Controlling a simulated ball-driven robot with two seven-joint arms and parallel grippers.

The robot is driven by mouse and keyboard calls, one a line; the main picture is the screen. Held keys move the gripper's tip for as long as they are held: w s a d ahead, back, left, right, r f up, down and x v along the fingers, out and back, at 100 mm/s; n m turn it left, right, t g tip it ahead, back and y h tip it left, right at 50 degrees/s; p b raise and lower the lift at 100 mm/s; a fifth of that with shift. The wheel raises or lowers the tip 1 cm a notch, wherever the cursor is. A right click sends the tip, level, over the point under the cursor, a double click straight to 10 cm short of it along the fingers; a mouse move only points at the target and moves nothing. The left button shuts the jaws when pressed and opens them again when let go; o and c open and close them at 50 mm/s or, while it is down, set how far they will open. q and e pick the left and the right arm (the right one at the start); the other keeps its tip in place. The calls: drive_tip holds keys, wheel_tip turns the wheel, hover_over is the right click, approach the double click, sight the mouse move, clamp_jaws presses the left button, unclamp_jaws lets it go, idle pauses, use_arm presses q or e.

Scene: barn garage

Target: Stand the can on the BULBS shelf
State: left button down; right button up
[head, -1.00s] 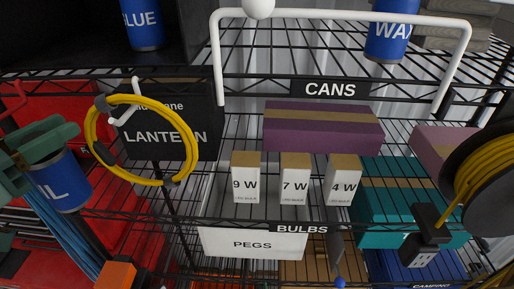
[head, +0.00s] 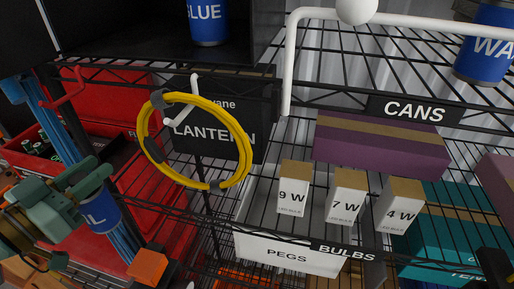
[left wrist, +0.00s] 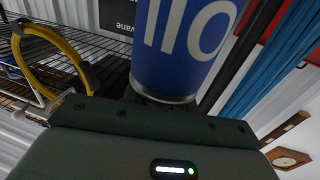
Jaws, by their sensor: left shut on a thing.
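My left gripper (head: 82,186) is at the left of the head view, shut on a blue can (head: 101,212) with white lettering ending in "IL". The can also shows close up in the left wrist view (left wrist: 181,50); the gripper hides part of it. The gripper and can are left of the wire shelf and apart from it. The BULBS shelf, with its black BULBS label (head: 346,252), carries white bulb boxes marked 9 W (head: 293,190), 7 W (head: 344,198) and 4 W (head: 397,207). My right gripper is not in view.
A yellow cable coil (head: 245,150) hangs on a white hook at the shelf's left front, beside a black LANTERN box (head: 265,135). A purple box (head: 381,145) stands behind the bulb boxes, a teal box (head: 455,225) to the right. The CANS shelf (head: 414,110) is above.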

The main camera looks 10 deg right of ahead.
use_arm(q)
drive_tip(key=shift+w+f, duration=0.1)
drive_tip(key=f+b+x, duration=0.3)
drive_tip(key=b+x, duration=0.1)
drive_tip(key=x, duration=1.4)
drive_tip(key=shift+f, duration=0.25)
